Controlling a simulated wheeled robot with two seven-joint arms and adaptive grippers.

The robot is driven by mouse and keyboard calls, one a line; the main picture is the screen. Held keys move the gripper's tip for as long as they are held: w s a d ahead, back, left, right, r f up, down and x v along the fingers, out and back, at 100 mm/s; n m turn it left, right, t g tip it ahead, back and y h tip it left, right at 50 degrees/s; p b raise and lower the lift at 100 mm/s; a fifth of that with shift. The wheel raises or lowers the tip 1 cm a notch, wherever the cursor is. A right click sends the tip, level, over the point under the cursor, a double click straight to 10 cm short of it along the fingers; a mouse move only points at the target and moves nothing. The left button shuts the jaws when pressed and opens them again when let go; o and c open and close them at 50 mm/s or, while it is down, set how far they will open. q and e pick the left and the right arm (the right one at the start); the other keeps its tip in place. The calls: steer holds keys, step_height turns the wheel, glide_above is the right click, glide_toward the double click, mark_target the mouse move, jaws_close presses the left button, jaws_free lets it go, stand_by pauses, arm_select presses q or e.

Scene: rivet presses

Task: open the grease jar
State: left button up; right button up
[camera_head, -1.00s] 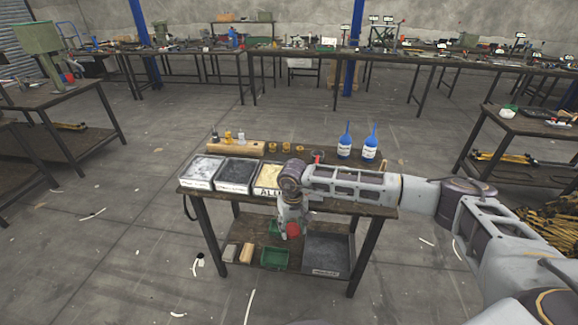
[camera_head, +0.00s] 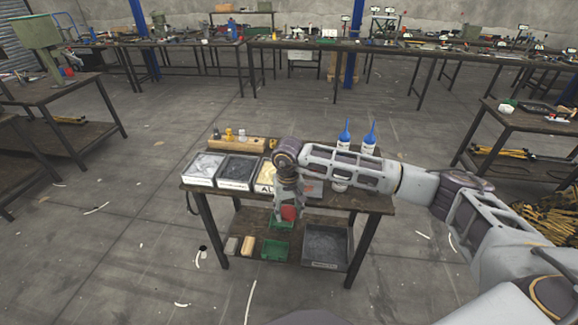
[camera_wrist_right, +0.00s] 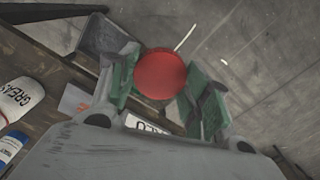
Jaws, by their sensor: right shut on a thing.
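My right gripper (camera_head: 288,211) points down at the front edge of the work table (camera_head: 371,204). In the right wrist view its green-padded fingers (camera_wrist_right: 157,88) stand on both sides of a red round piece (camera_wrist_right: 161,74). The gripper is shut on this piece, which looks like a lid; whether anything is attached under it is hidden. A white container lettered "GREAS" (camera_wrist_right: 16,99) stands at the left edge of the right wrist view, partly cut off and apart from the fingers. My left gripper is not in view.
Trays of powder (camera_head: 238,170) line the table's left side, with a wooden block (camera_head: 234,143) behind them. Blue-capped bottles (camera_head: 368,142) stand behind my right arm. Floor in front is open.

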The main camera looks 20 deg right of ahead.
steer(key=shift+s+r+m, duration=0.15)
steer(key=shift+r+m, duration=0.4)
steer(key=shift+m, duration=0.05)
steer(key=shift+s+d+m, duration=0.1)
steer(key=shift+m, duration=0.2)
steer(key=shift+s+d+m, duration=0.15)
steer(key=shift+d+m, duration=0.2)
steer(key=shift+m, duration=0.45)
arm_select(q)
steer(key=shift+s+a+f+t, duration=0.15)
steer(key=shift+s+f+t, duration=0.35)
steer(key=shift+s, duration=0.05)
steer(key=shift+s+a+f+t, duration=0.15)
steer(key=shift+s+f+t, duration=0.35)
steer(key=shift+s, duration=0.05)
arm_select(e)
steer(key=shift+m, duration=0.4)
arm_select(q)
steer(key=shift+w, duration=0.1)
arm_select(e)
steer(key=shift+r, duration=0.1)
